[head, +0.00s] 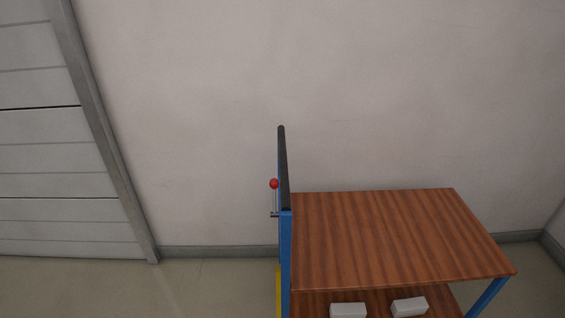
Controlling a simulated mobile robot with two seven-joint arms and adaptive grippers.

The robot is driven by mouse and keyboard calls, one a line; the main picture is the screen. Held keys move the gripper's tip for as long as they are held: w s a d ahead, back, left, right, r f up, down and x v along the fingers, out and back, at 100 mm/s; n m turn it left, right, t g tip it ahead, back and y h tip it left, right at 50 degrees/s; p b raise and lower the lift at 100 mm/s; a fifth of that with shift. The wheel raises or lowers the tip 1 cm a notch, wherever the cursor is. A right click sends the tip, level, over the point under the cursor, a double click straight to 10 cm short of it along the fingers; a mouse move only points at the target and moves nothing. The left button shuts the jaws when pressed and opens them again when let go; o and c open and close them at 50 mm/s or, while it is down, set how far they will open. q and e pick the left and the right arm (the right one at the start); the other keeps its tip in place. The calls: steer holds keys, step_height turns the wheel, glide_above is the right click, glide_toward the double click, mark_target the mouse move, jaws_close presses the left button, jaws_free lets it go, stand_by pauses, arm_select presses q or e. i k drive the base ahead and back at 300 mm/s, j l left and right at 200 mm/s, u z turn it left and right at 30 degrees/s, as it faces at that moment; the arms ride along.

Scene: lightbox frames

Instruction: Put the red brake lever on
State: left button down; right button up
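The brake lever (275,200) is a thin rod with a red ball knob (274,183) on top. It stands roughly upright on the left side of a blue-framed cart (286,255), just below the dark push handle (283,165). Its lower end meets a small dark bracket (273,214) beside the blue post. Neither of my grippers is in the head view.
The cart has a brown wooden top deck (400,235), bare, and a lower shelf with two pale blocks (348,310). A yellow part (278,290) shows low at its left. A pale wall stands behind; a grey shutter door (60,150) is at left. Floor (210,285) left of the cart is clear.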

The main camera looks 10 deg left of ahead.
mark_target(274, 182)
steer(key=i+j+z, duration=0.5)
steer(key=i+j, duration=0.45)
steer(key=j, duration=0.15)
